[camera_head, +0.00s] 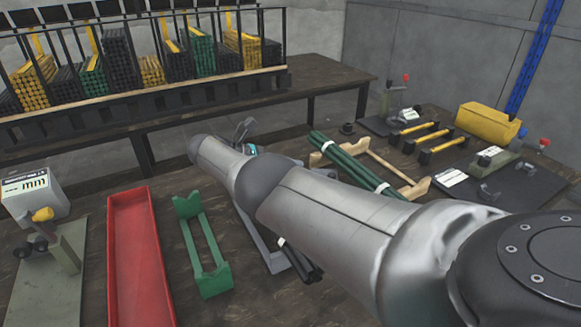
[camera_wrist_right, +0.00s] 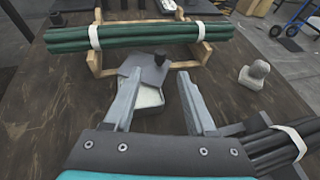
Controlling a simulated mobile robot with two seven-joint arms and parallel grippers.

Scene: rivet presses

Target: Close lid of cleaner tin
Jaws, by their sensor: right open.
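The cleaner tin (camera_wrist_right: 149,97) shows in the right wrist view as a low pale container standing on the table between and beyond my right gripper's fingers. Its grey lid (camera_wrist_right: 146,72) carries a dark knob and sits tilted at the tin's far side, leaving the pale inside showing. My right gripper (camera_wrist_right: 160,86) is open and empty, one finger on each side of the tin; I cannot tell whether a finger touches it. In the head view my right arm crosses the middle, and I cannot make out the tin. My left gripper is not in view.
Green rods (camera_wrist_right: 140,35) lie bundled on a wooden cradle (camera_wrist_right: 205,51) just beyond the tin. Dark rods (camera_wrist_right: 275,145) lie close by my right finger. A small grey object (camera_wrist_right: 253,75) stands to the right. A red tray (camera_head: 140,260) and green cradle (camera_head: 203,245) are at left.

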